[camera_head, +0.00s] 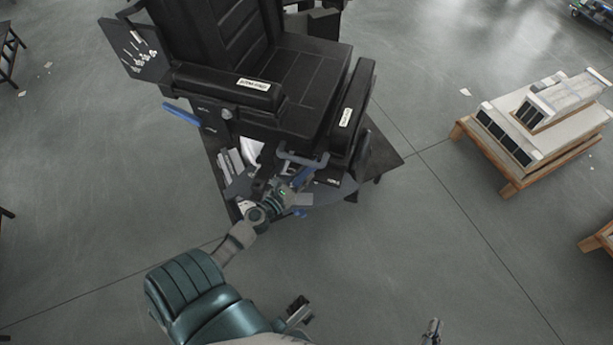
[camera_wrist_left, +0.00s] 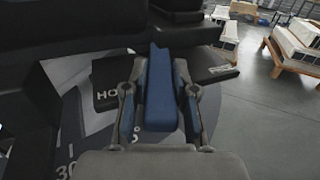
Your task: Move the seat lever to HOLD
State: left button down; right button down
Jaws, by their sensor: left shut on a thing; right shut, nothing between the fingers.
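The black seat (camera_head: 296,82) stands on a dark base ahead of me. Its blue lever (camera_wrist_left: 160,88) lies between the fingers of my left gripper (camera_wrist_left: 158,112) in the left wrist view. In the head view my left gripper (camera_head: 290,194) reaches the front of the seat base and is shut on the lever, which it partly hides. A dark plate with letters starting "HO" (camera_wrist_left: 107,92) is left of the lever; the rest of the word is hidden. My right gripper (camera_head: 432,328) is shut and empty at the bottom edge.
A second blue handle (camera_head: 182,115) sticks out at the seat's left side. Labelled armrests (camera_head: 225,86) flank the seat. Wooden pallets with boxed units (camera_head: 540,120) stand at the right. The grey floor between is clear.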

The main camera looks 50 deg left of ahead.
pick_arm(q)
jog(key=shift+a+h, duration=0.15)
jog(key=shift+h, duration=0.15)
jog(key=c, duration=0.9)
grip_release()
jog(key=shift+f, duration=0.1)
jog(key=shift+s, duration=0.1)
jog(key=s, duration=1.1)
jog(key=shift+s+d, duration=0.25)
jog(key=shift+s, duration=0.1)
